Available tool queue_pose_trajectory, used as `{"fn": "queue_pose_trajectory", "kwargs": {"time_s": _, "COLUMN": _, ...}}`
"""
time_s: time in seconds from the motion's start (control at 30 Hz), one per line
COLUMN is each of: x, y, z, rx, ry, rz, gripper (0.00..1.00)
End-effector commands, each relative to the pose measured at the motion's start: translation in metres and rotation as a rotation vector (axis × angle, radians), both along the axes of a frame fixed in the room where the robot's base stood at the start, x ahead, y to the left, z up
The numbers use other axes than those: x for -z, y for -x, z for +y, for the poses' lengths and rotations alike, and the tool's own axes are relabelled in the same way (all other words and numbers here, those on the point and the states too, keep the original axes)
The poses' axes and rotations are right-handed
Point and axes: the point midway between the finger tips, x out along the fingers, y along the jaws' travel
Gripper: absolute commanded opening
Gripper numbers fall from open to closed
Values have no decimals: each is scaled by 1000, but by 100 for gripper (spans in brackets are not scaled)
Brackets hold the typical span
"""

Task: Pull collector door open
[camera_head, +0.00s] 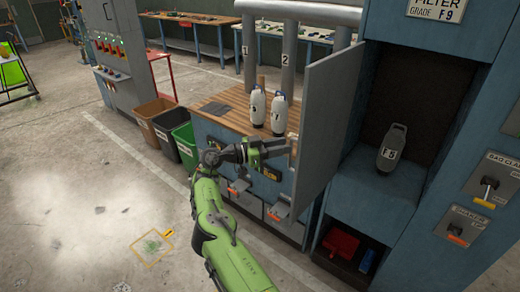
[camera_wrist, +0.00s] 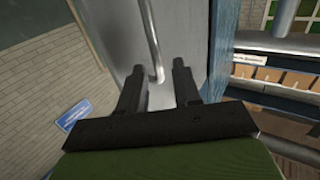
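The collector door (camera_head: 325,125) is a tall grey panel standing swung out from the blue cabinet at the left of its opening. The compartment behind it (camera_head: 385,110) shows, with a grey bottle (camera_head: 390,150) inside. My gripper (camera_head: 287,148) is at the door's left side in the head view. In the wrist view my gripper (camera_wrist: 158,82) has its two dark fingers apart, pointing at the grey door face (camera_wrist: 190,35). The lower end of a metal bar handle (camera_wrist: 152,40) lies between the fingertips. I cannot tell whether the fingers touch it.
Two white bottles (camera_head: 258,106) (camera_head: 278,113) stand on a wooden-topped blue bench (camera_head: 222,118) behind my gripper. Black, green and brown bins (camera_head: 185,142) stand left of the bench. A red box (camera_head: 341,241) lies in the low compartment. The floor at left is mostly clear.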

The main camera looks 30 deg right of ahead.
Motion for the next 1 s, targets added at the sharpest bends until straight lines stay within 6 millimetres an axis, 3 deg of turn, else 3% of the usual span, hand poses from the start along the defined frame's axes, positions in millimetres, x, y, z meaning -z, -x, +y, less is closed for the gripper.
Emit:
{"fn": "queue_pose_trajectory", "kwargs": {"time_s": 0.2, "x": -1, "y": -15, "z": 64, "rx": -4, "ry": 5, "rz": 0, "gripper": 33}}
{"fn": "queue_pose_trajectory", "kwargs": {"time_s": 0.4, "x": 0, "y": -25, "z": 103, "rx": -2, "ry": 1, "rz": 1, "gripper": 33}}
{"fn": "queue_pose_trajectory", "kwargs": {"time_s": 0.57, "x": 0, "y": -26, "z": 113, "rx": 3, "ry": 1, "rz": 0, "gripper": 33}}
{"fn": "queue_pose_trajectory", "kwargs": {"time_s": 1.0, "x": 0, "y": -26, "z": 113, "rx": 3, "ry": 0, "rz": 0, "gripper": 33}}
